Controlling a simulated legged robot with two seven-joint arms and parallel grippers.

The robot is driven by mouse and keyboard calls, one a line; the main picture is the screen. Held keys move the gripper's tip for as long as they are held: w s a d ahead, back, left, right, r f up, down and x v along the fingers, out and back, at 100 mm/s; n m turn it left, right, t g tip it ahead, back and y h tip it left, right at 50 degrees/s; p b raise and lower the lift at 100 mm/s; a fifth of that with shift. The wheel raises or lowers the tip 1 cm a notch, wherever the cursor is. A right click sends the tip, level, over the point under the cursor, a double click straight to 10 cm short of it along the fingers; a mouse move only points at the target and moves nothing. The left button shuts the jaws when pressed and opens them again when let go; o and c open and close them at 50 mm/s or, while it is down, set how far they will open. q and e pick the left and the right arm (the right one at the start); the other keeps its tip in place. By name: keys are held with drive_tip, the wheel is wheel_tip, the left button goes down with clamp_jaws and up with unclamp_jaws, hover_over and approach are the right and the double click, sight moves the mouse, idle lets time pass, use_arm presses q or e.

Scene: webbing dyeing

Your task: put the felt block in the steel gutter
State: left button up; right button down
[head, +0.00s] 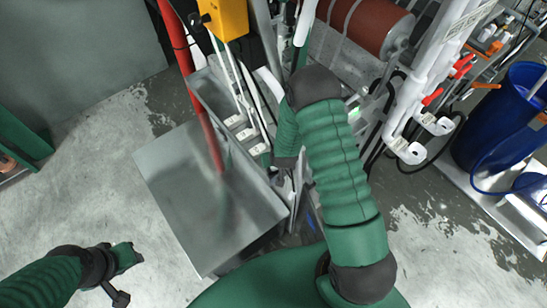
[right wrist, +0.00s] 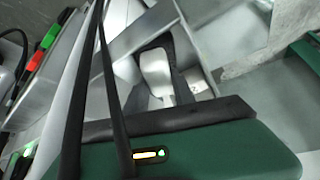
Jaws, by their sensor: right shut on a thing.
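My right gripper (head: 284,186) is at the right edge of the large grey steel piece, low beside the machine and partly hidden by my right forearm. In the right wrist view it is shut on a small pale grey piece (right wrist: 156,70) with a dark part behind it. This may be the felt block, but I cannot tell for sure. The steel gutter appears to be the long grey steel channel (head: 250,170) along the machine's left side, just left of the gripper. My left gripper (head: 125,270) is low at the left, over the floor, its jaws unclear.
A red upright pipe (head: 199,95) stands at the steel piece. A yellow control box (head: 224,18) hangs above. White pipes (head: 418,85), a dark red roller (head: 366,24) and a blue drum (head: 500,120) are at the right. Bare concrete floor (head: 75,190) lies at the left.

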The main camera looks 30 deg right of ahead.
drive_tip(key=c, duration=1.5)
unclamp_jaws()
drive_tip(key=shift+s+a+f, duration=0.1)
drive_tip(key=shift+s+f, duration=0.1)
drive_tip(key=shift+f, duration=0.05)
drive_tip(key=o, duration=0.9)
drive_tip(key=shift+w, duration=0.1)
drive_tip(key=shift+o, duration=0.2)
